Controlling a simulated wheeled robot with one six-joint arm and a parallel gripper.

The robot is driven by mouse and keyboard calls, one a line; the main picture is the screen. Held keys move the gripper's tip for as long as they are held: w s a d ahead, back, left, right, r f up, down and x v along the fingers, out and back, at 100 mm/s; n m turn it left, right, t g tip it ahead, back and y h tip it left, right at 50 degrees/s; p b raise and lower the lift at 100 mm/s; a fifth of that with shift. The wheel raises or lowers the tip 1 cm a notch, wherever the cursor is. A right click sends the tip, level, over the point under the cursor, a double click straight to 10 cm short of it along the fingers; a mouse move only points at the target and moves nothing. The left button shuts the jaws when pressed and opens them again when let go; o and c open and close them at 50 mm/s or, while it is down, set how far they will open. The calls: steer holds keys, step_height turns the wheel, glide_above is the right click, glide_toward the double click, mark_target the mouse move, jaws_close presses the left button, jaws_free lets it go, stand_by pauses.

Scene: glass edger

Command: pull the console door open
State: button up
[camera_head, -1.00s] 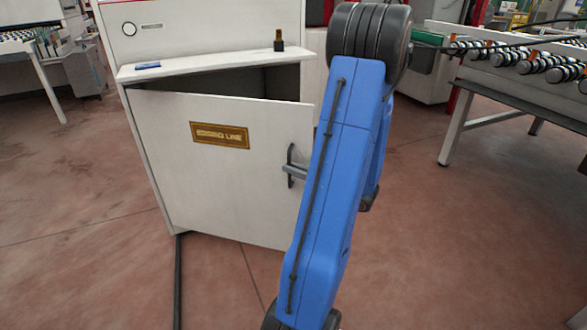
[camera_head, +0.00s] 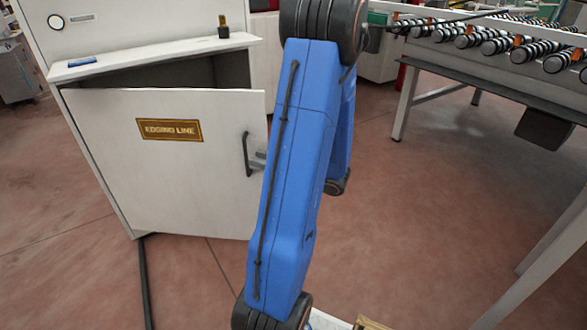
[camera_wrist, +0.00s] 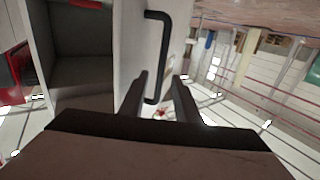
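The white console door (camera_head: 165,190) stands ajar below the console's ledge, with a dark gap above it. It bears an "EDGING LINE" plate (camera_head: 169,130). Its dark bar handle (camera_head: 246,156) is near the right edge and also shows in the wrist view (camera_wrist: 163,50). My gripper (camera_wrist: 161,75) is open. In the wrist view its two fingers stand apart, with the handle's lower end showing between them; contact cannot be told. In the head view, a grey finger shows just right of the handle, and my blue arm hides the rest of the gripper.
The console ledge (camera_head: 150,57) holds a blue item (camera_head: 82,62) and a small dark block with a brass-coloured top (camera_head: 223,28). A roller conveyor table (camera_head: 490,60) stands at the right. The floor in front of the door is mostly clear, with a dark cable strip (camera_head: 145,280).

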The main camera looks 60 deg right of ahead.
steer(key=s, duration=1.2)
steer(key=shift+s+d, duration=0.3)
